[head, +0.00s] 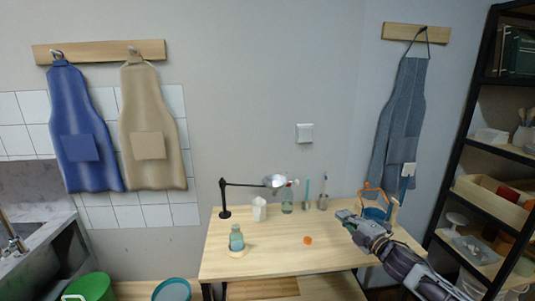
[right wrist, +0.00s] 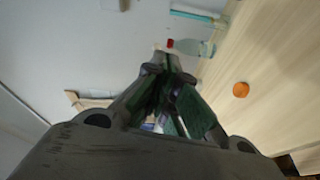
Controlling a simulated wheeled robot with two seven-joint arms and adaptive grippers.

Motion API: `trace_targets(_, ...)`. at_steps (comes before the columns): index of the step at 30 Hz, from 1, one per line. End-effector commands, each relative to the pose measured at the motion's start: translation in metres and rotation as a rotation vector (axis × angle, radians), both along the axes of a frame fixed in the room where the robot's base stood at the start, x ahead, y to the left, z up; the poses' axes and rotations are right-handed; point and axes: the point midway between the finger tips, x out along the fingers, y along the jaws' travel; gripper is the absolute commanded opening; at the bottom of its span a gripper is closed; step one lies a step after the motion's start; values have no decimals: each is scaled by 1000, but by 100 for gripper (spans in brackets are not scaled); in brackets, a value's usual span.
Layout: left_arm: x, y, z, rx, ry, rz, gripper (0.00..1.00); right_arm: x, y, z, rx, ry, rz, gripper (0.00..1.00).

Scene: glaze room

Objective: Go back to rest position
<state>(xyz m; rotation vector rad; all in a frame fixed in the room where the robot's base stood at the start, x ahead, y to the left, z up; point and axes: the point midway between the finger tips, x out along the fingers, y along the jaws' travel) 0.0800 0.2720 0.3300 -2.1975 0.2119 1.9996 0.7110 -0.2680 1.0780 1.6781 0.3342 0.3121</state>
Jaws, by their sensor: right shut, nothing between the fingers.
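My right gripper (head: 343,214) is over the right part of the wooden table (head: 270,259), to the left of a blue pot with an orange handle (head: 375,213). Its fingers are shut and empty, and their tips meet in the right wrist view (right wrist: 168,62). The right arm comes in from the lower right of the head view. My left gripper is in neither view.
A teal bottle (head: 237,240) stands on a pale round base at the table's front left. An orange disc (head: 308,240) lies near the middle. A black lamp (head: 225,197), white object (head: 259,209) and clear bottle (head: 287,203) stand behind. Shelves (head: 478,205) rise at right.

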Motion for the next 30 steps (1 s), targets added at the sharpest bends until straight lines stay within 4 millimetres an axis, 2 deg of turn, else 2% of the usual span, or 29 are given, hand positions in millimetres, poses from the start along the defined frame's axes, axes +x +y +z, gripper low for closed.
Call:
trace_targets(7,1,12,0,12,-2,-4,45,-8,11,-15,57,53,-33,0)
trace_targets(14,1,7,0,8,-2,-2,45,-22,25,-38,140,138,-89,0)
trace_targets(24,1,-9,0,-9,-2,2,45,-70,47,-92,344,369,-251,0)
trace_targets(30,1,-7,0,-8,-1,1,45,-107,53,-123,459,522,-365,0)
